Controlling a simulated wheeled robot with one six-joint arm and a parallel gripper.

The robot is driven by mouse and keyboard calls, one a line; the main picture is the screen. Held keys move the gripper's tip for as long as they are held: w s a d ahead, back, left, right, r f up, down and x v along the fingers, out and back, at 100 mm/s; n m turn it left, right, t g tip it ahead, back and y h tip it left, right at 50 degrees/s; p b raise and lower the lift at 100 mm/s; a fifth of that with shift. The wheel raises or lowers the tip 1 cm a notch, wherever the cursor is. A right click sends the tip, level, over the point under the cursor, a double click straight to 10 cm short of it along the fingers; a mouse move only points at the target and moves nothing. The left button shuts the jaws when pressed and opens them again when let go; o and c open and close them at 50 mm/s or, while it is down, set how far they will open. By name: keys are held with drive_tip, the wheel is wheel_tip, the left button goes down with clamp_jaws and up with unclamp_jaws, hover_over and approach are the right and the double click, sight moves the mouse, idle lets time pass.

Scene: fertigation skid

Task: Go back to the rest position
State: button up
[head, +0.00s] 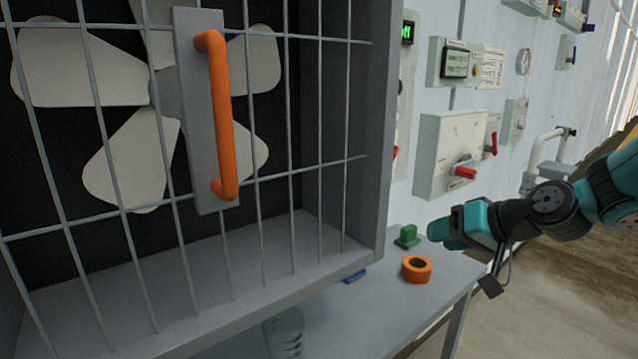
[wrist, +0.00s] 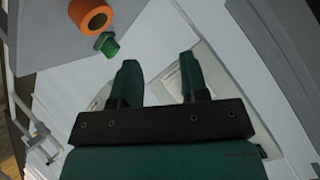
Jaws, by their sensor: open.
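My gripper (head: 440,229) is on the right in the head view, held out over the right end of the grey bench. In the wrist view its two dark green fingers (wrist: 158,82) stand apart with nothing between them. It is open and empty. The fingers point toward the wall panels, which are blurred behind them. The fingertips are hard to make out in the head view.
An orange tape roll (head: 417,268), a green block (head: 407,237) and a blue item (head: 355,276) lie on the bench (head: 370,315). A fan cage with an orange handle (head: 222,120) fills the left. A box with red levers (head: 452,150) is on the wall.

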drive_tip(key=s+d+f+g+h, duration=0.3)
drive_tip(key=s+h, duration=0.1)
drive_tip(key=s, duration=0.5)
drive_tip(key=s+d+f+g+h, duration=0.3)
drive_tip(key=s, duration=0.5)
drive_tip(key=s+a+r+n+g+y+p, duration=0.2)
drive_tip(key=s+a+r+n+y+p, duration=0.2)
drive_tip(key=s+a+r+p, duration=0.5)
drive_tip(key=s+a+r+n, duration=0.2)
drive_tip(key=a+r, duration=0.4)
drive_tip(key=r, duration=0.2)
drive_tip(key=shift+n+g, duration=0.3)
drive_tip(key=shift+n, duration=0.1)
drive_tip(key=shift+r, duration=0.1)
